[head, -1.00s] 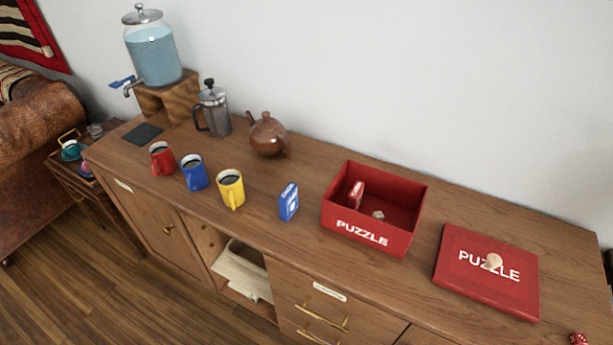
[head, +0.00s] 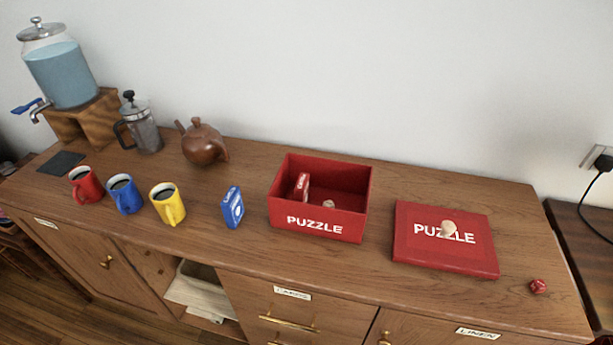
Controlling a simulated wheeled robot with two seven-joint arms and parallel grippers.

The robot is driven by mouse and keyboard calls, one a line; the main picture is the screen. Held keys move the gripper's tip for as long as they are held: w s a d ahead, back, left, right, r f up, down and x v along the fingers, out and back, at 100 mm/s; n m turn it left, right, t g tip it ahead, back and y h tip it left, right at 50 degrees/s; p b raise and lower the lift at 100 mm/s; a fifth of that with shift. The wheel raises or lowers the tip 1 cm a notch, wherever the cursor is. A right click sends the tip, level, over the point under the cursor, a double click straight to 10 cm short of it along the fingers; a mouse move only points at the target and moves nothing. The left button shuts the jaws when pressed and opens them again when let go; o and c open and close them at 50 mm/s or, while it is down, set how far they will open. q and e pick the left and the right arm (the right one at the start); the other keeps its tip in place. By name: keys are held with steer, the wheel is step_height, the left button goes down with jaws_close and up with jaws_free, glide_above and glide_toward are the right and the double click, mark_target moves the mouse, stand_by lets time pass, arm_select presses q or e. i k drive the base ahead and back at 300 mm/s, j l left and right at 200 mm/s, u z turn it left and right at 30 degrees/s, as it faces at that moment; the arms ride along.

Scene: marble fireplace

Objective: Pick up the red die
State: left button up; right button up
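The red die (head: 538,286) lies on the wooden sideboard top near its right front corner, to the right of the red puzzle lid. It is small and red with pale pips. Nothing touches it. Neither of my grippers shows in the head view.
The open red puzzle box (head: 319,222) holds a red card pack (head: 302,187) and a small pale die (head: 328,203). A blue card pack (head: 232,208), several mugs and a teapot (head: 203,144) stand left.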

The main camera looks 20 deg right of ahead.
mark_target(536, 285)
steer(key=z, duration=2.35)
